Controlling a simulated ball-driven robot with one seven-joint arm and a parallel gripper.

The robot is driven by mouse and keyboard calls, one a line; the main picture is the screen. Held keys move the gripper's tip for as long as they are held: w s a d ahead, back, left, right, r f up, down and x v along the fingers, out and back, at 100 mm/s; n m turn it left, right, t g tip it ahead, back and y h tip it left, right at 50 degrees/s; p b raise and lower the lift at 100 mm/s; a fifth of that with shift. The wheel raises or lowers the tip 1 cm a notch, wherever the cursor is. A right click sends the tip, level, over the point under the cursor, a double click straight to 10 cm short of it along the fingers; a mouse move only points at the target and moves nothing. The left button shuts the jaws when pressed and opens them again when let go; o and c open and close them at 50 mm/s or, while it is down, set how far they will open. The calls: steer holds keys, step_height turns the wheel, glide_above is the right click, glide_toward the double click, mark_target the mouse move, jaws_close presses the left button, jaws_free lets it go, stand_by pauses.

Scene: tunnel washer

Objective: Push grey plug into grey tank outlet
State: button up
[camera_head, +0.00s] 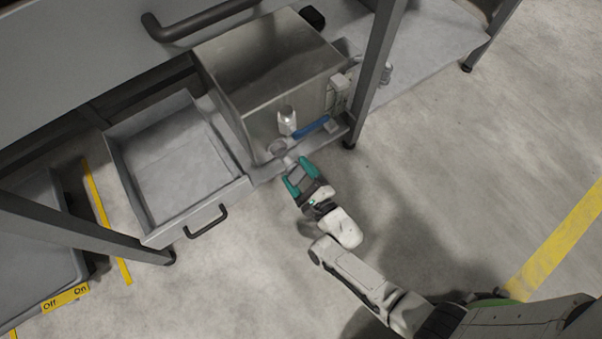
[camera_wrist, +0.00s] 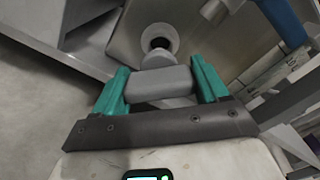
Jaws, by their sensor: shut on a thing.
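My gripper (camera_head: 297,172) has teal fingers and is shut on the grey plug. In the wrist view, the plug (camera_wrist: 158,84) is a grey block between the fingers (camera_wrist: 160,86), with a narrower round end pointing away from me. The grey tank outlet (camera_head: 278,146) is a short round pipe low on the metal tank (camera_head: 268,75). In the wrist view, the outlet (camera_wrist: 172,33) is a flared ring with a dark opening just beyond the plug's end. The plug's end overlaps the outlet's lower rim in the picture. I cannot tell whether they touch.
A blue-handled valve (camera_head: 311,128) and a whitish fitting (camera_head: 287,121) are right of the outlet. An open grey drawer (camera_head: 141,190) with a dark handle stands left. A metal table leg (camera_head: 373,75) rises to the right. The concrete floor on the right is clear.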

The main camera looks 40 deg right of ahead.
steer(key=shift+w, duration=1.1)
steer(key=shift+w, duration=0.9)
steer(key=shift+w, duration=0.35)
stand_by(0.3)
steer(key=o, duration=1.1)
steer(key=s+p, duration=0.2)
steer(key=s, duration=0.8)
steer(key=shift+s+p, duration=0.4)
